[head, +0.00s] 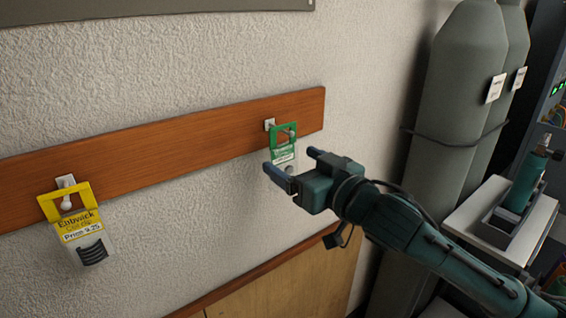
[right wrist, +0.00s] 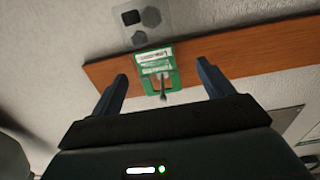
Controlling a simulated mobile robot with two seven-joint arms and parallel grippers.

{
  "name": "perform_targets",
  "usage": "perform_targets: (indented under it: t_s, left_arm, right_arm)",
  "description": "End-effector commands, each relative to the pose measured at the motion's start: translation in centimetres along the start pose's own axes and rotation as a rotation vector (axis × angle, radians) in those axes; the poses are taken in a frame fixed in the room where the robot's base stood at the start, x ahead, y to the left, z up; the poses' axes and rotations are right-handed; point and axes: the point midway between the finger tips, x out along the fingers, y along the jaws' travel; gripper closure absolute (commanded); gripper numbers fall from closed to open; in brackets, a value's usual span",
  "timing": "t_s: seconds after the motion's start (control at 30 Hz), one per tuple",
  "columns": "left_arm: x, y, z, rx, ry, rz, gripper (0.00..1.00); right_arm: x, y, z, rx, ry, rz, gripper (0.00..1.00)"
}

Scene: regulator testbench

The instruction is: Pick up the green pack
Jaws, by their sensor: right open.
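The green pack (head: 284,145) hangs from a hook on the wooden rail, at the rail's right end in the head view. It has a green top with a cut-out, a printed label and a clear lower part. My right gripper (head: 291,170) is open in front of the pack and hides some of its lower part. In the right wrist view the green pack (right wrist: 156,71) shows between and beyond the two spread fingers of the right gripper (right wrist: 160,82), with the hook through its cut-out. Nothing is between the fingertips. My left gripper is not in view.
A yellow pack (head: 78,226) hangs from another hook on the left of the wooden rail (head: 180,140). Grey-green gas cylinders (head: 455,95) stand at the right. A small white-topped stand (head: 480,213) holds a tray with a green bottle (head: 526,178).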

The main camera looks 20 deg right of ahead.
Motion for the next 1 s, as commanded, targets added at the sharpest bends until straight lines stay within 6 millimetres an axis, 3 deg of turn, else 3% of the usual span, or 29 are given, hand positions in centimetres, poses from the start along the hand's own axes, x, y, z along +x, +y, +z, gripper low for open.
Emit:
perform_targets:
  t_s: [0.33, 0.63, 1.0]
  left_arm:
    - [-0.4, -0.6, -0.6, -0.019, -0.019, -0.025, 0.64]
    - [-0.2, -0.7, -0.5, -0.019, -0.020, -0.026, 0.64]
    - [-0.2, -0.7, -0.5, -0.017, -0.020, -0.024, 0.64]
  right_arm:
    - [4.6, 0.6, -0.4, 0.001, 0.002, 0.001, 0.20]
    - [5.0, 0.6, -0.2, -0.001, 0.000, 0.001, 0.20]
    - [5.0, 0.6, -0.2, -0.001, 0.000, 0.001, 0.50]
